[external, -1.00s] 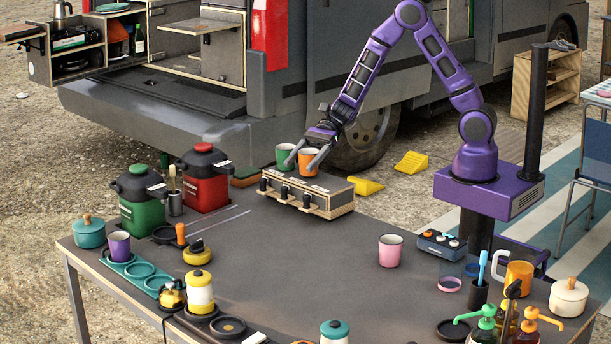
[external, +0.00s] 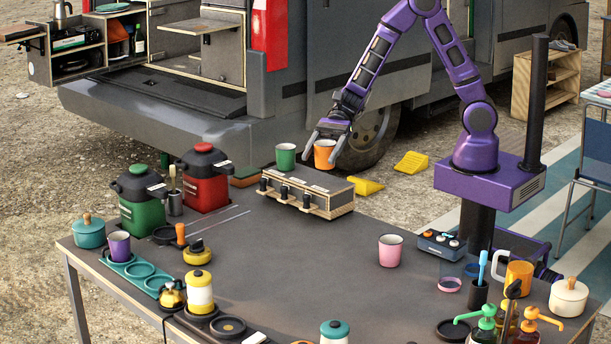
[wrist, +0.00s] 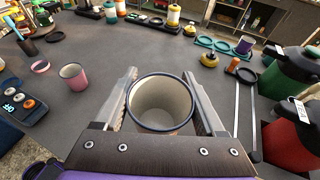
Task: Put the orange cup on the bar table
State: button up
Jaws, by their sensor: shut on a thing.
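The orange cup (external: 324,155) is held upright between the fingers of my gripper (external: 325,150), above the wooden-fronted box with taps on the table's far side. In the wrist view the cup (wrist: 161,104) shows its pale inside and dark rim, with a finger of my gripper (wrist: 161,100) on each side. A green cup (external: 285,157) stands on that box, left of the orange cup. The dark grey table (external: 310,255) bears many things. Which surface the task calls the bar table is not marked.
A pink cup (external: 390,250) stands on the table right of centre, beside a small control box (external: 441,243). Red (external: 206,177) and green (external: 140,198) dispensers stand at the far left. Bottles and coasters line the near edge. The table's middle is clear.

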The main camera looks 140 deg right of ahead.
jog(key=a+f+n+g+y+p, duration=0.1)
jog(key=a+f+n+g+y, duration=0.2)
jog(key=a, duration=1.2)
jog(key=shift+t, duration=0.6)
jog(key=f, duration=0.4)
jog(key=a+f+b, duration=0.1)
jog(key=f, duration=0.1)
jog(key=shift+w+f, duration=0.25)
jog(key=shift+w, duration=0.1)
jog(key=shift+f+b, duration=0.4)
jog(key=shift+f, duration=2.1)
jog(key=shift+f, duration=0.2)
jog(key=o, duration=1.4)
jog(key=shift+c, duration=0.2)
jog(key=shift+r, duration=0.25)
jog(key=p+v, duration=0.1)
jog(key=v, duration=1.1)
